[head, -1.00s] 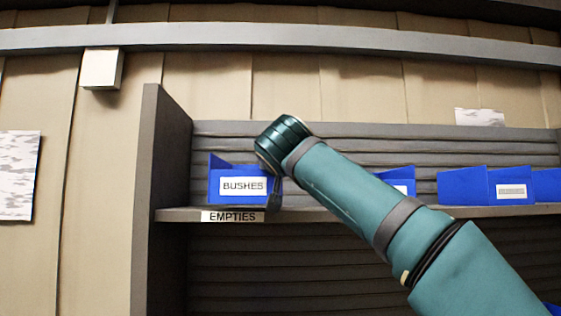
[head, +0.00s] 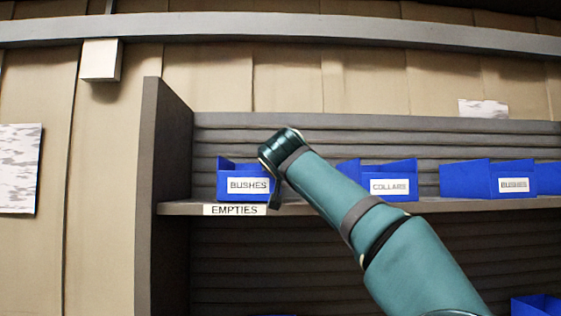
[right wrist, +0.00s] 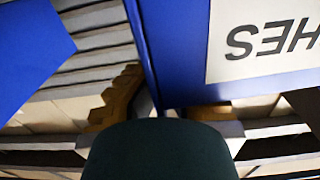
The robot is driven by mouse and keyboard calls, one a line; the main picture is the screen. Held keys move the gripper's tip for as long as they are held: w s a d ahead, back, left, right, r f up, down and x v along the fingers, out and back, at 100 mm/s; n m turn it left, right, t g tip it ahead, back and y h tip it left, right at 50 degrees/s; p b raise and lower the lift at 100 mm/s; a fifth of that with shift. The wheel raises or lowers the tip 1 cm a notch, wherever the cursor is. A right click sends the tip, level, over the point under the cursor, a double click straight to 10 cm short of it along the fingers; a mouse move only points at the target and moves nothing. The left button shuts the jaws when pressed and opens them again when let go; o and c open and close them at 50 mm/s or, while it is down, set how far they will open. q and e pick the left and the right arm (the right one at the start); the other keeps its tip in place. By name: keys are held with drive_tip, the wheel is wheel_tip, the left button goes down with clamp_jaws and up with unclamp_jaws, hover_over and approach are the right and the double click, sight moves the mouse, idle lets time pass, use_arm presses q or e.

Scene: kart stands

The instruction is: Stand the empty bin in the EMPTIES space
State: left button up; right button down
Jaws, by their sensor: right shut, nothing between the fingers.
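A blue bin labelled BUSHES (head: 229,187) stands upright on the shelf, just above the EMPTIES label (head: 234,210) at the shelf's left end. I cannot see inside it. My right gripper (head: 274,200) is at the bin's front right corner, pointing down and partly hidden by my wrist. In the right wrist view the blue bin wall and its upside-down label (right wrist: 262,42) are close to the fingers (right wrist: 158,108). The gripper is shut with nothing held; touching or apart from the bin, I cannot tell. My left gripper is out of view.
A COLLARS bin (head: 402,170) and another BUSHES bin (head: 470,183) stand to the right on the same shelf (head: 330,207). The grey upright panel (head: 160,190) closes the shelf's left end. Another blue bin (head: 538,306) shows low at right.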

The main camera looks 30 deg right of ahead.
drive_tip(key=c, duration=1.1)
unclamp_jaws()
drive_tip(key=shift+o, duration=0.2)
drive_tip(key=shift+a, duration=0.1)
drive_tip(key=v, duration=1.2)
